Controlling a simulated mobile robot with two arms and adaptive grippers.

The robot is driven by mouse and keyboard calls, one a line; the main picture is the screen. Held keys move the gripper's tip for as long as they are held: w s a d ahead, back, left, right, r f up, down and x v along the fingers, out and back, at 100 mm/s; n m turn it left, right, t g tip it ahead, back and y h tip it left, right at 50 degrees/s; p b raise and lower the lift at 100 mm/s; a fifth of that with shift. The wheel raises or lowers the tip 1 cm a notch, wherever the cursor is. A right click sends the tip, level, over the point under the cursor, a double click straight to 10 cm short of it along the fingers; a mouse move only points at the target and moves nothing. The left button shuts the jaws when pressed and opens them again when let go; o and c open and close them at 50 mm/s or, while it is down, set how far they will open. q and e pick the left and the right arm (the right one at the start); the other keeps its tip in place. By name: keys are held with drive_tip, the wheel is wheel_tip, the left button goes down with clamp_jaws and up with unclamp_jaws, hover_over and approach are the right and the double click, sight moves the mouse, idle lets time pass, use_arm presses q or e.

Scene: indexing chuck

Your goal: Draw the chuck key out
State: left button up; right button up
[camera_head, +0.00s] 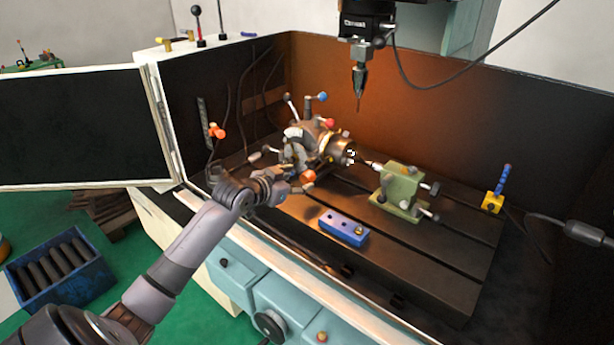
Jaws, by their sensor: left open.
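The indexing chuck (341,150) sits on the machine table, its dark round body facing right toward the green tailstock (401,187). My left gripper (304,168) is open at the near left side of the chuck, with its fingers close to the indexing head. An orange-red knob (308,176) shows right at the fingers; I cannot tell whether it belongs to the chuck key. The chuck key itself is not clearly made out, and the gripper partly hides that side of the head. My right gripper is not in view.
A blue block (343,228) with holes lies on the slotted table (420,258) in front of the chuck. A spindle with a pointed tool (359,85) hangs above. Levers with coloured knobs (322,97) rise behind the chuck. A yellow block with a blue handle (492,202) stands right.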

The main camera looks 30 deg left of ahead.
sight(305, 179)
use_arm(q)
drive_tip(key=shift+x, duration=3.05)
drive_tip(key=shift+s, duration=0.1)
drive_tip(key=shift+c, duration=0.3)
clamp_jaws()
drive_tip(key=shift+r+p, duration=0.1)
drive_tip(key=shift+p, duration=0.45)
drive_tip(key=shift+d+r+g+p, duration=0.15)
drive_tip(key=shift+g+p, duration=0.45)
drive_tip(key=shift+p, duration=0.85)
drive_tip(key=shift+s, duration=0.15)
drive_tip(key=shift+s+p, duration=0.6)
drive_tip(key=shift+s, duration=0.2)
drive_tip(key=shift+s+a, duration=0.25)
drive_tip(key=shift+s, duration=0.05)
